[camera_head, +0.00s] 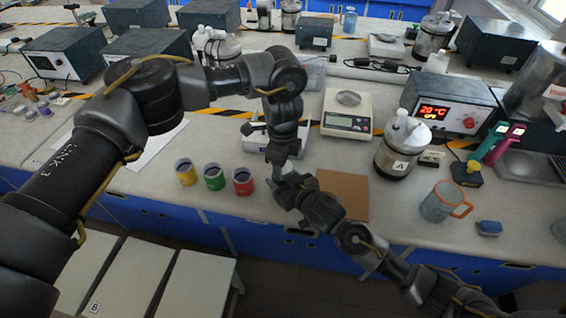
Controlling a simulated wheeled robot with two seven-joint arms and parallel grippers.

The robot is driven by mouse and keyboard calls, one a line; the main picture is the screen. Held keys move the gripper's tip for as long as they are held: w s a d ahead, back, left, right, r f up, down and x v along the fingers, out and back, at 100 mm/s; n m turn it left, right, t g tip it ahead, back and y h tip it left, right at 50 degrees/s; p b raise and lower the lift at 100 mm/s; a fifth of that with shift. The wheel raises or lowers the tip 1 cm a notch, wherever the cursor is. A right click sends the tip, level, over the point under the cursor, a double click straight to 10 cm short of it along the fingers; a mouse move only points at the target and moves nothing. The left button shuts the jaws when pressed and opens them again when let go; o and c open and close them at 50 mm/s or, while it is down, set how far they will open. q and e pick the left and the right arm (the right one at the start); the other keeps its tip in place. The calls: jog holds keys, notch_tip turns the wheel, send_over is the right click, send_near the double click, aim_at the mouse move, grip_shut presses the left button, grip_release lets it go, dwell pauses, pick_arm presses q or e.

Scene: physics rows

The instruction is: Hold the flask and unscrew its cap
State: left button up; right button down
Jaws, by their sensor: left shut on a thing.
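My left gripper (279,164) points straight down from above, over the front part of the bench. It is shut on the top of the flask, at its cap, which the fingers hide. Only a small pale patch of the flask (288,167) shows between my two grippers. My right gripper (283,184) reaches in from the lower right, low beside the flask and just under the left one. Its fingertips overlap the flask and the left gripper, so I cannot tell whether it is open or shut.
Yellow (186,174), green (214,178) and red (242,183) cups stand to the left. A brown board (345,190) lies to the right. A scale (347,115) and a lettered bottle (396,155) stand behind. A mug (438,204) is farther right.

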pick_arm(q)
jog(key=shift+r, duration=0.2)
jog(key=shift+r, duration=0.9)
jog(key=shift+r, duration=0.1)
jog(key=shift+r, duration=1.9)
pick_arm(e)
jog(key=c, duration=0.5)
grip_release()
jog(key=shift+o, duration=0.2)
jog(key=shift+s+d, duration=0.1)
